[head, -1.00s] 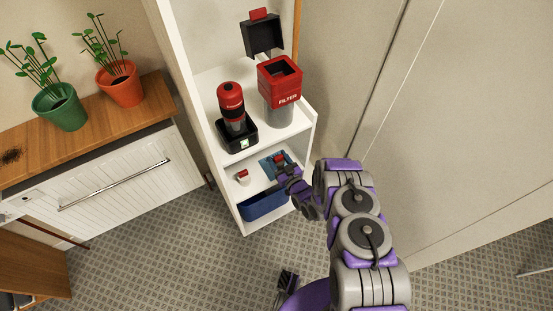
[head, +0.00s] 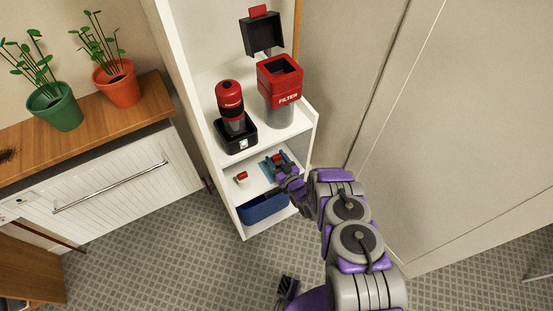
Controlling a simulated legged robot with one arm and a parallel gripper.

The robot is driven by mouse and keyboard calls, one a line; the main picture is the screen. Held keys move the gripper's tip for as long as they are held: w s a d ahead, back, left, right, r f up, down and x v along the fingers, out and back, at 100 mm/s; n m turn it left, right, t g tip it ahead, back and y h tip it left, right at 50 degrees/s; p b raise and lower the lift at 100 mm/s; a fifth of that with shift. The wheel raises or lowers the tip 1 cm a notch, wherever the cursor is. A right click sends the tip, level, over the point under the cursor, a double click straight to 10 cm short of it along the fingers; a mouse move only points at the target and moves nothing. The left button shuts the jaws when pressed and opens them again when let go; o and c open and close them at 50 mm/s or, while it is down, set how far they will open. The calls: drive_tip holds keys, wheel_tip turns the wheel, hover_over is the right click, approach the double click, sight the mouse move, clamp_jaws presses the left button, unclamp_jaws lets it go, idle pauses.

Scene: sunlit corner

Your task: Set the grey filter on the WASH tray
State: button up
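My gripper (head: 279,165) reaches into the lower compartment of the white shelf unit, at a small red-topped piece (head: 277,157) over a flat blue tray (head: 264,172). Its fingers look spread on either side of this piece, but they are too small to tell whether they touch it. A small pale piece with a red top (head: 240,178) lies to the left on the same shelf board, apart from my gripper. I cannot tell which piece is the grey filter. No WASH lettering is readable, so I cannot tell which tray bears it.
A dark blue bin (head: 262,209) stands at the bottom of the unit. Above, a red box marked FILTER (head: 281,82) with its lid raised stands beside a red-and-black hand vacuum (head: 231,105) on a black base. The shelf's side walls are close to my arm.

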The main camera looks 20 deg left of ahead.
drive_tip(key=o, duration=0.5)
drive_tip(key=shift+c, duration=0.2)
drive_tip(key=shift+r, duration=0.1)
drive_tip(key=p+v, duration=0.3)
drive_tip(key=v, duration=0.9)
